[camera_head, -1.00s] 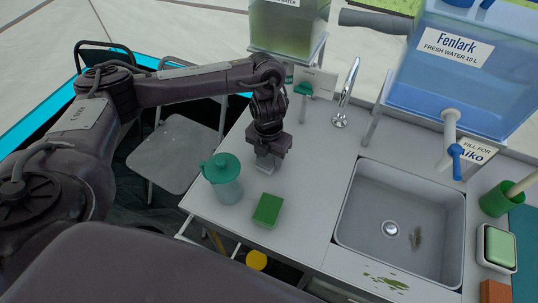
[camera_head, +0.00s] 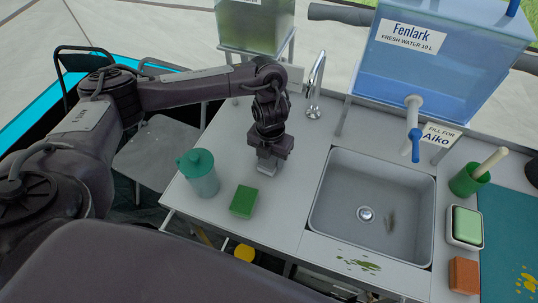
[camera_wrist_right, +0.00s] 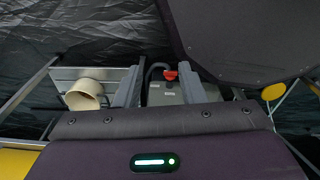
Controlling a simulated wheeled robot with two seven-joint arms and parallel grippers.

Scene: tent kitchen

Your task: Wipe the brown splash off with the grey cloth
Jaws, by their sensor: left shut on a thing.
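My left gripper (camera_head: 268,166) is shut, pointing down over the counter left of the sink. A small grey piece, seemingly the grey cloth, shows at its fingertips; finger and cloth are hard to tell apart. An olive-brown splash (camera_head: 358,264) lies on the counter strip in front of the sink, to the right of and nearer than the gripper.
A teal lidded jug (camera_head: 203,178) and a green sponge (camera_head: 243,201) stand near the left gripper. The sink (camera_head: 340,190) is right of it, with a tap (camera_head: 315,85) behind. A soap dish, an orange block (camera_head: 463,276) and a yellow-spotted teal mat (camera_head: 505,225) are at right.

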